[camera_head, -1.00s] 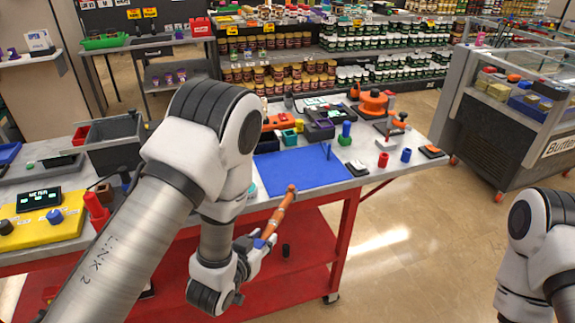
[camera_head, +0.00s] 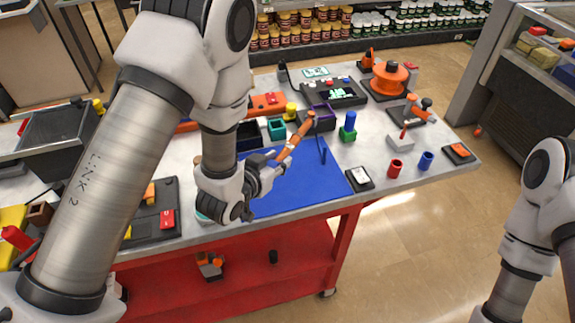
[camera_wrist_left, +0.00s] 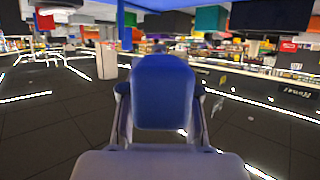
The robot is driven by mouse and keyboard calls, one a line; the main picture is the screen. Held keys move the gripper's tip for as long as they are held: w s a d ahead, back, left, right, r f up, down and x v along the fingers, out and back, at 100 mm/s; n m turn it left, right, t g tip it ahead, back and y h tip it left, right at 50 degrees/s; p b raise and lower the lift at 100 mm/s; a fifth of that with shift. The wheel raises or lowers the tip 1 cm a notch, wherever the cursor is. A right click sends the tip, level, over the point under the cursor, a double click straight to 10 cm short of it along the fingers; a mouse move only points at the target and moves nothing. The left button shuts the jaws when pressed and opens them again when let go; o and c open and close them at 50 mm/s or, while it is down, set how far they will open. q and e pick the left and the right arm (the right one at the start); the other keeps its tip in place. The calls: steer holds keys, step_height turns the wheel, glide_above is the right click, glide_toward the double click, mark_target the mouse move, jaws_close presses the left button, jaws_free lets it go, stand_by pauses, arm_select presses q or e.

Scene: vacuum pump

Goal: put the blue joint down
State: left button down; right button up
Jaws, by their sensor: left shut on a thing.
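My left gripper (camera_head: 270,168) is shut on the blue joint (camera_wrist_left: 163,92), which fills the space between its fingers in the left wrist view. In the head view a copper-orange rod (camera_head: 296,136) slants up and right from the gripper. I cannot tell whether it is joined to the blue joint. The gripper appears over the left part of the blue mat (camera_head: 305,192) on the table; its height above the mat is hard to tell. My right arm shows at the right edge, but its gripper is out of view.
A thin blue rod (camera_head: 322,151) stands at the mat. A red cup (camera_head: 394,168) and a blue cup (camera_head: 426,160) stand farther right. The mat's front right part is clear.

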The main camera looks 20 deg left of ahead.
mark_target(275, 192)
arm_select(q)
steer(key=shift+s+a+f, duration=0.15)
steer(key=shift+s+f, duration=0.8)
steer(key=shift+f, duration=0.15)
steer(key=f, duration=0.2)
steer(key=w+f+p, duration=0.1)
steer(key=f, duration=0.2)
steer(key=shift+w+f, duration=0.1)
steer(key=shift+s+r, duration=0.2)
steer(key=shift+s, duration=0.05)
steer(key=shift+f, duration=0.1)
steer(key=c, duration=1.2)
jaws_free()
steer(key=shift+f, duration=0.2)
steer(key=shift+c, duration=0.2)
steer(key=o, duration=0.4)
steer(key=shift+w, duration=0.1)
arm_select(e)
steer(key=shift+s+r, duration=0.4)
steer(key=shift+r, duration=0.25)
arm_select(q)
steer(key=shift+r, duration=0.1)
